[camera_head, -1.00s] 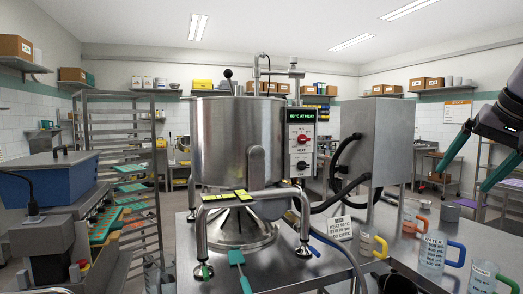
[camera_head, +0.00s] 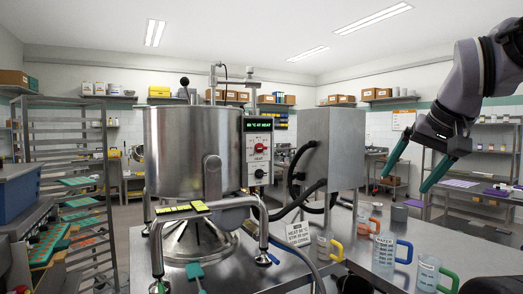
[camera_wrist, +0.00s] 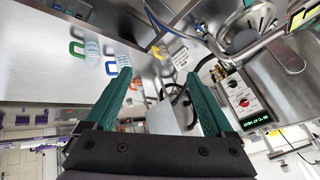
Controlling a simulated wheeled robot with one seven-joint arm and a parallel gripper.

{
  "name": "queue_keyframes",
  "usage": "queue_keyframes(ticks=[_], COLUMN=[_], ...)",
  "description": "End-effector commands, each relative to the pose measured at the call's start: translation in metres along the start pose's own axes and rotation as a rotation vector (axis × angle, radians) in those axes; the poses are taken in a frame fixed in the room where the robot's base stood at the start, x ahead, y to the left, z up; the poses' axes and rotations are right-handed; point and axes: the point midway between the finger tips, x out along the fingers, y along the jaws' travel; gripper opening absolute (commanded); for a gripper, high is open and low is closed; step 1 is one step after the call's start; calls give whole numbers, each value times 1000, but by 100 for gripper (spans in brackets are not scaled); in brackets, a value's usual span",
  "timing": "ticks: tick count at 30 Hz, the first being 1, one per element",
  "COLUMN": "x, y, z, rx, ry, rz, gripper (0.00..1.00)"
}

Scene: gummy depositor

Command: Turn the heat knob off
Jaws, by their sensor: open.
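The red heat knob (camera_head: 260,147) sits on the white control panel (camera_head: 251,160) on the right side of the steel kettle (camera_head: 190,150). A black knob (camera_head: 259,173) is below it, and a green-lit display (camera_head: 259,125) above it. In the wrist view, the red knob (camera_wrist: 243,103) shows at the right, on the tilted panel. My gripper (camera_head: 410,170) is open and empty, with green fingers. It hangs in the air at the right, well apart from the panel. In the wrist view its fingers (camera_wrist: 160,90) reach forward on both sides of the middle.
A grey steel cabinet (camera_head: 337,150) with black hoses stands right of the kettle. Several labelled jugs, one with a blue handle (camera_head: 384,255), stand on the steel table (camera_head: 470,262) below my gripper. A small sign (camera_head: 299,234) stands near the hoses. The air between gripper and cabinet is clear.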

Motion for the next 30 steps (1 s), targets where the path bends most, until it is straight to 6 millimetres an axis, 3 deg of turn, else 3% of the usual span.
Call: queue_keyframes(ticks=[4, 8, 12, 18, 24, 30], x=[11, 34, 68, 122, 181, 236], y=[-9, -31, -68, -136, -217, -293], z=[-26, -77, -135, -198, -230, -229], rx=[-42, -127, -238, -393, -539, -656], ry=[42, 136, 257, 423, 575, 705], rz=[6, 5, -22, -108, -248, -422], gripper=[88, 88, 88, 88, 88, 88])
